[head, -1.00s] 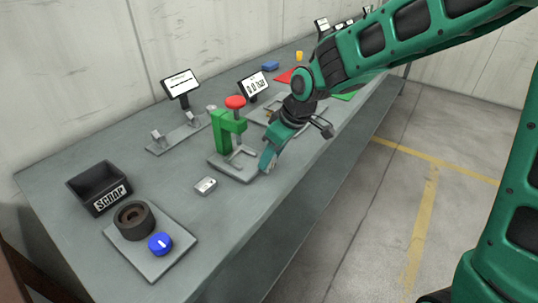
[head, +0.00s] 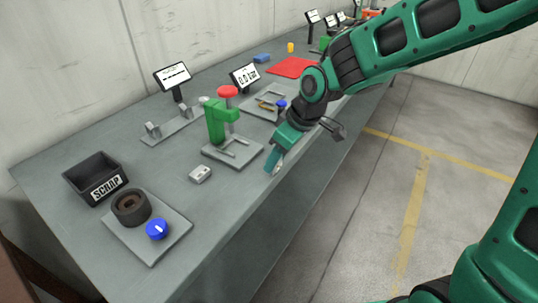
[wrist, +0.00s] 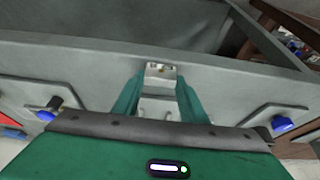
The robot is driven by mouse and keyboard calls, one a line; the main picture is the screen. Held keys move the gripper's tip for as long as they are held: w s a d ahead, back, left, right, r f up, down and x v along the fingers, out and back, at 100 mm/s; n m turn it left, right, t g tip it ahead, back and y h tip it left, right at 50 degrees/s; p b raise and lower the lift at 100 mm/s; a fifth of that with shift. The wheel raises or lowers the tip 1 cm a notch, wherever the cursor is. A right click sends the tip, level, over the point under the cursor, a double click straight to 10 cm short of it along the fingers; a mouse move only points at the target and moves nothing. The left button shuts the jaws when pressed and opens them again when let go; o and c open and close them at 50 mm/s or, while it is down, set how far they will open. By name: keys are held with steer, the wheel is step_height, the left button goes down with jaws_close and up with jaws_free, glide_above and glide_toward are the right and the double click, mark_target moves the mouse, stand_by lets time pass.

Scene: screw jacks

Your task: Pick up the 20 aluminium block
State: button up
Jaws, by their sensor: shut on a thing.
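My gripper (head: 275,168) is beside the green press, over the front edge of the bench. In the wrist view its two teal fingers (wrist: 160,82) are shut on a small pale metal block (wrist: 160,71) between the fingertips. I cannot read a number on it. In the head view the held block is mostly hidden by the fingers. Another small light-grey block (head: 200,174) lies on the bench, left of the press and apart from my gripper. Its top marking is too small to read.
The green press (head: 216,122) with a red knob stands on a grey base. A black scrap bin (head: 90,180) and a plate with a dark ring (head: 130,206) and blue knob (head: 156,229) are at left. A red mat (head: 292,67) lies farther along. Small displays (head: 172,76) stand behind.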

steer(key=shift+s+a, duration=0.1)
steer(key=shift+s, duration=0.05)
steer(key=o, duration=1.2)
steer(key=shift+c, duration=0.2)
steer(key=shift+r, duration=0.2)
steer(key=v, duration=1)
steer(key=shift+d, duration=0.2)
steer(key=shift+r, duration=0.1)
